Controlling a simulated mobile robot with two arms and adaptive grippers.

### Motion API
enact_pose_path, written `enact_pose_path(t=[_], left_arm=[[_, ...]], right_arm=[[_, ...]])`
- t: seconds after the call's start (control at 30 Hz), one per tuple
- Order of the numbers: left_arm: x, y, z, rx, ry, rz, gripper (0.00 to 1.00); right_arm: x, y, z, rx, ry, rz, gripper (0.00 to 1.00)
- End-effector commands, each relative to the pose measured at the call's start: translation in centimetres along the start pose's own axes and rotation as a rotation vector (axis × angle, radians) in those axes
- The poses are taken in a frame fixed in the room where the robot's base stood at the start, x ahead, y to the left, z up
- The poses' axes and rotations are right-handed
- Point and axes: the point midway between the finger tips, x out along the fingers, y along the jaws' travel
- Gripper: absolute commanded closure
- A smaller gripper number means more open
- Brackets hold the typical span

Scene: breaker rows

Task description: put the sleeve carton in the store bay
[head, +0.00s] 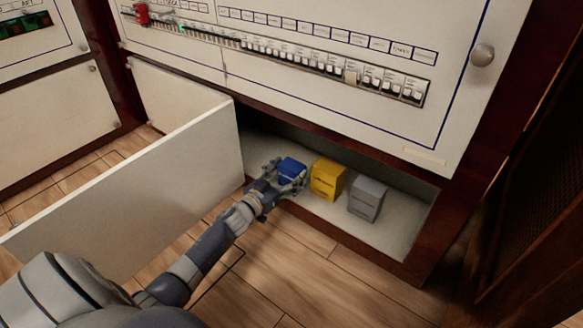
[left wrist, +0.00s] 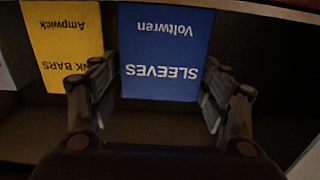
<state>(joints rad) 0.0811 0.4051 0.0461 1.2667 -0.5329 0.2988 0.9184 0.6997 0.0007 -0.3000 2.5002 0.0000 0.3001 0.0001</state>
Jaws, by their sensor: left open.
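The blue sleeve carton (head: 292,168), marked SLEEVES and Voltwren, stands in the low open bay (head: 401,222) under the breaker panel, at the left of a row of cartons. My left gripper (head: 287,180) is at this carton in the head view. In the left wrist view the open fingers (left wrist: 160,78) are on either side of the lower part of the blue carton (left wrist: 165,48), with a small gap visible at least on the right. My right gripper is not in view.
A yellow carton (head: 328,180), marked Ampwick, stands right of the blue one, then a grey carton (head: 367,198). A white door (head: 140,195) is swung open at the left of my arm. Bay floor is bare right of the grey carton.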

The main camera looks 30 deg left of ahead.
Motion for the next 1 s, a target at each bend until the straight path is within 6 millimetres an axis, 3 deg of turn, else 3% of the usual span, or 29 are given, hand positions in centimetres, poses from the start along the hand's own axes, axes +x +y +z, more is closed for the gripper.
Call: enact_pose_path(t=[0.03, 0.2, 0.5, 1.0], left_arm=[[-1.1, 0.0, -0.6, -0.002, -0.003, -0.001, 0.29], [-4.7, 0.0, -0.7, -0.002, -0.003, -0.002, 0.29], [-9.4, 0.0, -0.4, -0.001, 0.000, -0.001, 0.29], [-10.2, 0.0, -0.1, 0.000, 0.002, -0.001, 0.29]], right_arm=[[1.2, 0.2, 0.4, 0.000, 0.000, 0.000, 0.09], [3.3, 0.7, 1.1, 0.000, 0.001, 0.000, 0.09], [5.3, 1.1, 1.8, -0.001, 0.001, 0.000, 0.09], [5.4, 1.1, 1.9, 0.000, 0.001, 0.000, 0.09]])
